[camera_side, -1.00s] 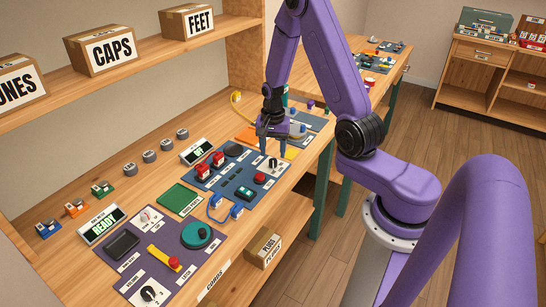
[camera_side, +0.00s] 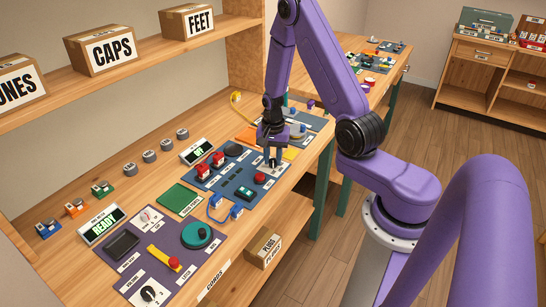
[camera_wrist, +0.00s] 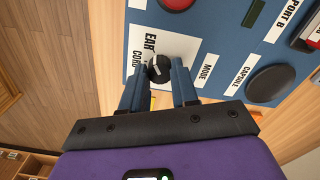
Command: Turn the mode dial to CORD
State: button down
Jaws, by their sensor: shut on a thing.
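The mode dial (camera_wrist: 158,69) is a small black knob on a white label plate of the blue panel. In the wrist view, EAR and CORD are printed to its left and MODE to its right. A short light mark shows on the knob, but I cannot tell which word it points at. My gripper (camera_wrist: 159,76) is shut on the dial, with one blue finger on each side of it. In the side view my gripper (camera_side: 272,162) is down at the panel's right edge and mostly hides the dial.
A red button (camera_side: 259,178) sits close to the dial, and a dark round CAPSULE part (camera_wrist: 270,84) lies to its right in the wrist view. A purple panel (camera_side: 205,263) with a yellow lever and a READY display (camera_side: 103,225) are nearer the camera. Open floor lies right of the bench.

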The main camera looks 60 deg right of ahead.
aim_at(273, 160)
jog(key=shift+n, duration=0.3)
jog(key=n, duration=0.4)
jog(key=shift+n, duration=0.3)
jog(key=n, duration=0.5)
jog(key=shift+n, duration=0.4)
jog(key=c, duration=0.9)
grip_release()
jog(key=shift+o, duration=0.2)
jog(key=shift+r, duration=0.1)
notch_tip(273, 160, up, 17)
jog(key=shift+r, duration=0.15)
